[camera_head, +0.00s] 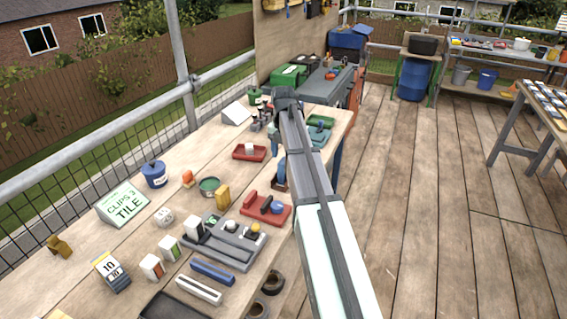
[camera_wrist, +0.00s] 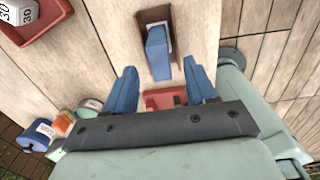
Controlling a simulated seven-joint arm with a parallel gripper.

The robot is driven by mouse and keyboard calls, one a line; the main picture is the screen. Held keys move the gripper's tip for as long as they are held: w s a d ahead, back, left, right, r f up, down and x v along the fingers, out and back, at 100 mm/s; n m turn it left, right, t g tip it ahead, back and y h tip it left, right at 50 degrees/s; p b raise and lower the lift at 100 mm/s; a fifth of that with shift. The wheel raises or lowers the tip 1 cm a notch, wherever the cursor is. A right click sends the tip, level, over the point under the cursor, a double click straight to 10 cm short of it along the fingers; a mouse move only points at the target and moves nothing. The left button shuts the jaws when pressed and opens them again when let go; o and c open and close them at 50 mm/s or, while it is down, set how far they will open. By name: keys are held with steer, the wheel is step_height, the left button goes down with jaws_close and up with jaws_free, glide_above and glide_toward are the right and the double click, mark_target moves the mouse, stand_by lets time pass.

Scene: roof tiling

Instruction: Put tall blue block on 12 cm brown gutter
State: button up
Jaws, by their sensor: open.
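The tall blue block (camera_wrist: 158,56) shows in the wrist view, tilted in the picture, with its upper part within the brown gutter (camera_wrist: 145,16). The gutter is a short brown channel on the pale wooden table. Whether the block rests on the gutter or only overlaps it in the picture, I cannot tell. My gripper (camera_wrist: 160,68) is open, with one blue finger on either side of the block's near end and visible gaps to both. In the head view my arm hides most of this spot.
A red tray (camera_wrist: 165,98) lies beyond the fingers in the wrist view. Another red tray (camera_wrist: 47,25) holds a white block marked 30. In the head view a grey tray (camera_head: 230,249), a blue pot (camera_head: 154,174) and several small blocks crowd the table. The table's right edge is close.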

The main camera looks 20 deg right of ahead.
steer(key=shift+r, duration=2.9)
